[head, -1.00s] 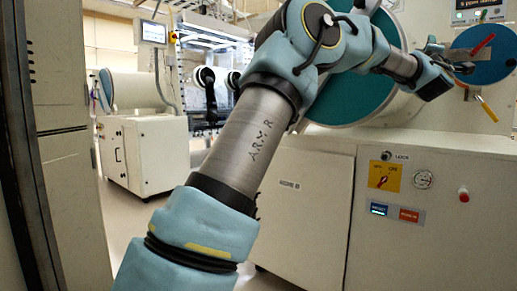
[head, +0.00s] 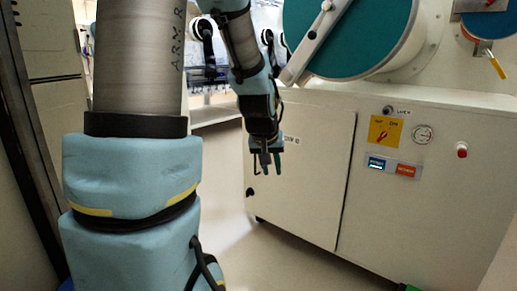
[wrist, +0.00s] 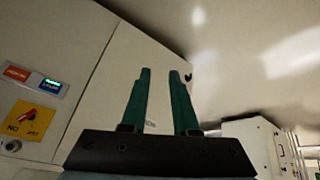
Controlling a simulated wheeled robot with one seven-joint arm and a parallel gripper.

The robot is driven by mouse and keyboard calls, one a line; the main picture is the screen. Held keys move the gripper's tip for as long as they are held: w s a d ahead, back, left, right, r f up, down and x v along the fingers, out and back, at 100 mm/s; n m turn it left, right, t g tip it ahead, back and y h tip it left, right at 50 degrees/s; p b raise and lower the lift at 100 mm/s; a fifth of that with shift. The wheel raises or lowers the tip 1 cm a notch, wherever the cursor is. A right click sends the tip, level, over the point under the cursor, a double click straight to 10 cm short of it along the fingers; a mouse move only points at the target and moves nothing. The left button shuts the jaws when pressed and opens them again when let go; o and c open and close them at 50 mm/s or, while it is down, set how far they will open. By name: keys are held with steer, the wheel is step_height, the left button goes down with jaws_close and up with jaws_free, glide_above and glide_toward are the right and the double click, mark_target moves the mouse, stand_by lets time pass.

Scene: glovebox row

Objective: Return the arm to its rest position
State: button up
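My arm is the only thing the task names. In the head view its thick lower part stands upright at the left, and the forearm hangs down near the middle. My gripper (head: 266,172) points down in front of the white cabinet's door, above the floor. In the wrist view the two green fingers of my gripper (wrist: 160,100) stand apart with nothing between them, so it is open and empty. The upper arm joints are out of the head view.
The white glovebox cabinet (head: 300,185) stands close behind my gripper, with a yellow switch plate (head: 385,130), a gauge (head: 423,134) and a red button (head: 461,150). A round teal port (head: 350,35) is above it. The floor (head: 290,262) before the cabinet is clear.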

steer(key=s+a+f+g+y, duration=0.2)
steer(key=s+a+f+g, duration=0.25)
steer(key=s+a, duration=0.7)
step_height(320, 180, up, 30)
steer(key=s+d+p, duration=0.1)
steer(key=s+p, duration=0.1)
steer(key=p, duration=2.8)
steer(key=shift+d+t, duration=0.15)
steer(key=shift+t, duration=0.2)
steer(key=shift+o, duration=0.3)
steer(key=shift+f, duration=0.15)
